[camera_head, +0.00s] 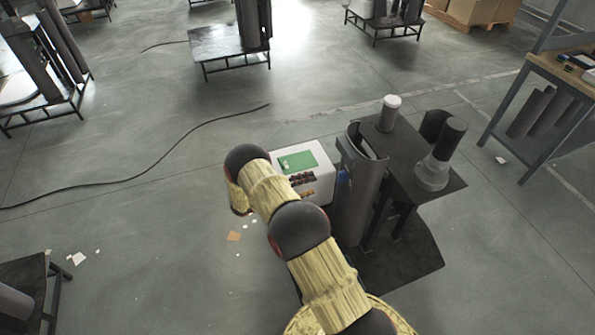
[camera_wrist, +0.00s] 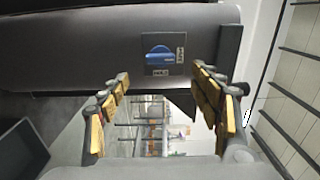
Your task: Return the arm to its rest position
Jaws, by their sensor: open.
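My arm (camera_head: 300,230) reaches from the bottom of the head view up and to the left, with a bend at its upper end. My gripper is not clearly visible there. In the wrist view my gripper (camera_wrist: 160,90) has its two yellow-padded fingers spread apart, with nothing between them. Past the fingers a large grey rounded surface (camera_wrist: 80,50) crosses the upper part of the view.
A white box with a green panel (camera_head: 298,163) stands close beyond the arm. To its right are a dark half-open column (camera_head: 357,200) and a dark table (camera_head: 402,152) bearing a black cylinder (camera_head: 449,140) and a white-topped cylinder (camera_head: 390,112). Floor at left is mostly open, crossed by a cable (camera_head: 150,172).

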